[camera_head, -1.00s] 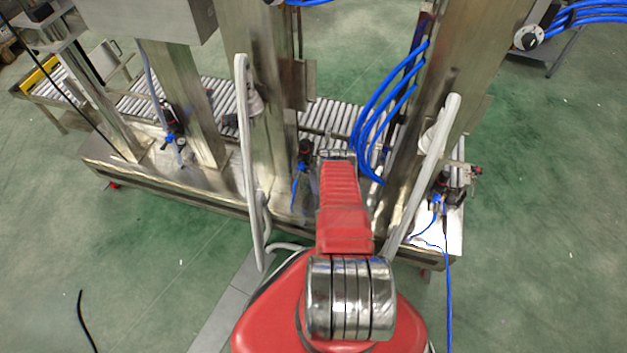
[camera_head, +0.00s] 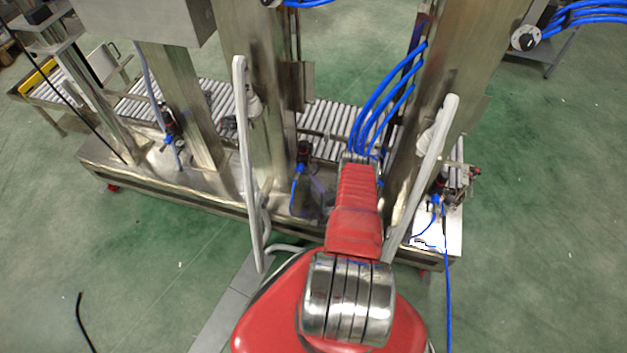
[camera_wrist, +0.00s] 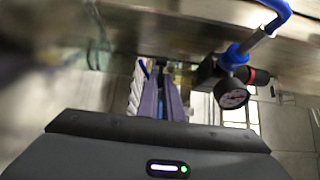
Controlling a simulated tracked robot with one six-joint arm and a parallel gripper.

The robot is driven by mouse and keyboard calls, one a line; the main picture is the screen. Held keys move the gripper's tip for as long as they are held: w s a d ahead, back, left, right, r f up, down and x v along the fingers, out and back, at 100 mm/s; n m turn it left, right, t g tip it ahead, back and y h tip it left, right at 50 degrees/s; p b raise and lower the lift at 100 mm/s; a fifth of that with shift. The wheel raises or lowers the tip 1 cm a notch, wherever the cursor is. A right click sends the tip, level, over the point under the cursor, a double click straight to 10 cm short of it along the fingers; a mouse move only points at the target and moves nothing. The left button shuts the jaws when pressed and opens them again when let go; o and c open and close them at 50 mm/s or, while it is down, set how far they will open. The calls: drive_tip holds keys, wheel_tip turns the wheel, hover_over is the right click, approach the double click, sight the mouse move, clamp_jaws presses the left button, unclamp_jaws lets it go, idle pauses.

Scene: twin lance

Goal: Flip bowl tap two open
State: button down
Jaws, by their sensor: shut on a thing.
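In the wrist view my gripper (camera_wrist: 160,95) points ahead with its two purple-grey fingers close together. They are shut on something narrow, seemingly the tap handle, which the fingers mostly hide. A small blue piece (camera_wrist: 145,68) shows at the fingertips. The picture is blurred, so the tap's body and the handle's angle cannot be told. In the head view my red arm reaches toward the machine between two tall steel columns and hides the gripper and what it holds.
A pressure gauge (camera_wrist: 231,93) with a blue fitting and hose is close right of the fingers. In the head view, blue hoses (camera_head: 375,105) hang by the right column (camera_head: 455,75). Pale upright bars (camera_head: 246,160) flank my arm. A roller conveyor (camera_head: 325,120) runs behind.

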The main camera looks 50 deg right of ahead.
drive_tip(key=shift+d+f+n+y, duration=0.1)
drive_tip(key=shift+f+n+y, duration=0.15)
drive_tip(key=shift+y, duration=0.25)
drive_tip(key=c, duration=2.2)
unclamp_jaws()
drive_tip(key=shift+r, duration=0.1)
drive_tip(key=shift+s, duration=0.1)
drive_tip(key=v, duration=1.3)
drive_tip(key=shift+s, duration=0.4)
